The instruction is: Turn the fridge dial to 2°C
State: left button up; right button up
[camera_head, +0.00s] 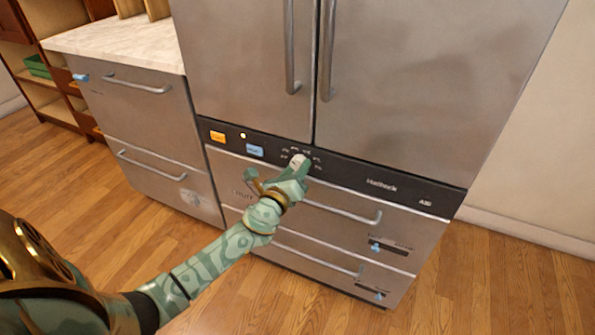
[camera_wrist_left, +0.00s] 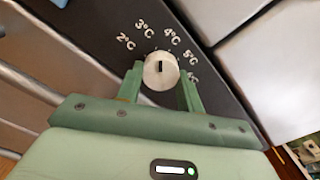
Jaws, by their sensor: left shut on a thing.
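The fridge dial (camera_wrist_left: 161,70) is a round white knob on the black control strip, with a dark mark on its face. Labels 2°C (camera_wrist_left: 125,42), 3°C, 4°C and 5°C arc around it in the left wrist view; another label is partly hidden behind a finger. I cannot tell which label the mark points at. My left gripper (camera_wrist_left: 161,85) has its green fingers on both sides of the dial and is shut on it. In the head view the left gripper (camera_head: 300,165) reaches the strip and the dial (camera_head: 297,160) shows only partly. My right gripper is not in view.
The steel fridge (camera_head: 420,80) has two upper doors with vertical handles. An orange button (camera_head: 217,137) and a blue button (camera_head: 255,151) sit left of the dial. Drawers with a bar handle (camera_head: 342,212) lie below. A counter unit (camera_head: 140,110) stands left; the wooden floor is clear.

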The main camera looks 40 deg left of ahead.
pick_arm(q)
jog(key=n, duration=0.3)
jog(key=shift+f+b, duration=0.1)
jog(key=shift+b, duration=0.2)
jog(key=shift+n, duration=0.4)
jog(key=n, duration=0.4)
jog(key=shift+r, duration=0.2)
jog(key=shift+d+n, duration=0.1)
jog(key=shift+n, duration=1)
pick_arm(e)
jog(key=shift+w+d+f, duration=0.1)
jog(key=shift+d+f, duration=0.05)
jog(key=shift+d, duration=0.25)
pick_arm(q)
jog(key=shift+n, duration=0.3)
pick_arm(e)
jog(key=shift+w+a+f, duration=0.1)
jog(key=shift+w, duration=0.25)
pick_arm(q)
jog(key=o, duration=1)
jog(key=shift+s, duration=0.1)
